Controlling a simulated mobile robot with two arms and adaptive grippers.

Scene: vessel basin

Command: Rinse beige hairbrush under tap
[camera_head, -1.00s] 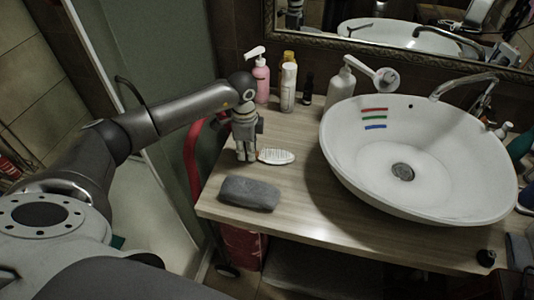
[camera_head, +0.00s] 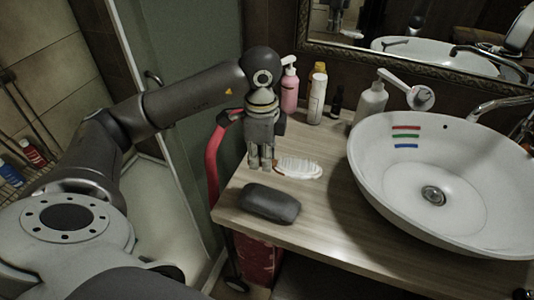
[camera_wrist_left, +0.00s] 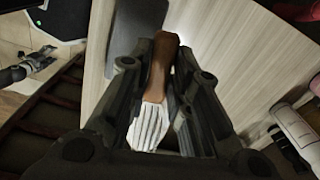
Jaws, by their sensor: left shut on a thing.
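The hairbrush lies low over the wooden counter, and its pale bristle head (camera_head: 298,168) shows to the right of my left gripper (camera_head: 262,164) in the head view. In the left wrist view the brush's brown handle (camera_wrist_left: 160,65) and white bristles (camera_wrist_left: 149,127) lie between the fingers of my left gripper (camera_wrist_left: 158,95), which is shut on the brush. I cannot tell whether the brush touches the counter. The tap (camera_head: 493,103) stands behind the white basin (camera_head: 400,190) at the right. My right gripper is not in view.
A dark grey oblong case (camera_head: 269,203) lies near the counter's front edge. A pink pump bottle (camera_head: 289,88), a pale bottle (camera_head: 316,98) and a white pump bottle (camera_head: 370,102) stand at the back. The counter (camera_head: 330,222) between brush and basin is clear.

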